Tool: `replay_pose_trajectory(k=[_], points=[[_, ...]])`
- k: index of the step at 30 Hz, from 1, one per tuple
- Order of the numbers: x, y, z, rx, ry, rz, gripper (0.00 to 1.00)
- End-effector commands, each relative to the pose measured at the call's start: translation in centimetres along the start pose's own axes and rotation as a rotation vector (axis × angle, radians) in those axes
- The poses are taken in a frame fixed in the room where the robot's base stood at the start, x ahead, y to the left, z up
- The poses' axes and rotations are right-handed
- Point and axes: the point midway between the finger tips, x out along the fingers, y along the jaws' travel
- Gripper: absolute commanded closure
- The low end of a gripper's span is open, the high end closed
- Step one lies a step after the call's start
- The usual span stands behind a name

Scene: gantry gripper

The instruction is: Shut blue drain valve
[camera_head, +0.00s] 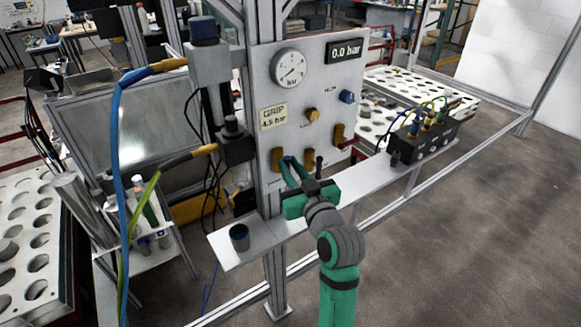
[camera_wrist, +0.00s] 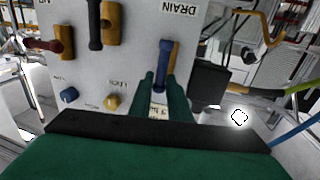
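In the wrist view, which shows the panel upside down, the blue drain valve lever (camera_wrist: 162,62) sits in front of a brass valve body (camera_wrist: 174,55) under the DRAIN label (camera_wrist: 178,8). The lever lies nearly in line with the body. My gripper (camera_wrist: 160,80) has its green fingers apart, one on each side of the lever's end. Narrow gaps seem to show, and I cannot tell if either finger touches it. In the head view my gripper (camera_head: 288,160) reaches the panel's lower left, largely hiding the lever beside the left brass body (camera_head: 277,160).
Two other brass valves have a black lever (camera_wrist: 95,25) and a red lever (camera_wrist: 42,45). A gauge (camera_head: 290,69) and a 0.0 bar display (camera_head: 346,51) are above. A shelf (camera_head: 233,256) with a dark cup (camera_head: 239,238) runs below. A black box (camera_wrist: 210,84) stands beside the drain valve.

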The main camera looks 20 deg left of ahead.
Motion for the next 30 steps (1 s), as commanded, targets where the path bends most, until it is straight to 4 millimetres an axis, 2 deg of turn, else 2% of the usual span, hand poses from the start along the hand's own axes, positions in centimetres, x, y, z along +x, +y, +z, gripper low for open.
replay_pose_trajectory(k=[14,20,30], points=[[0.1,0.1,0.0,0.066,-0.015,-0.002,1.0],[0.1,0.4,-0.1,0.196,-0.04,-0.001,1.0],[0.2,1.1,0.0,0.507,-0.101,-0.001,1.0]])
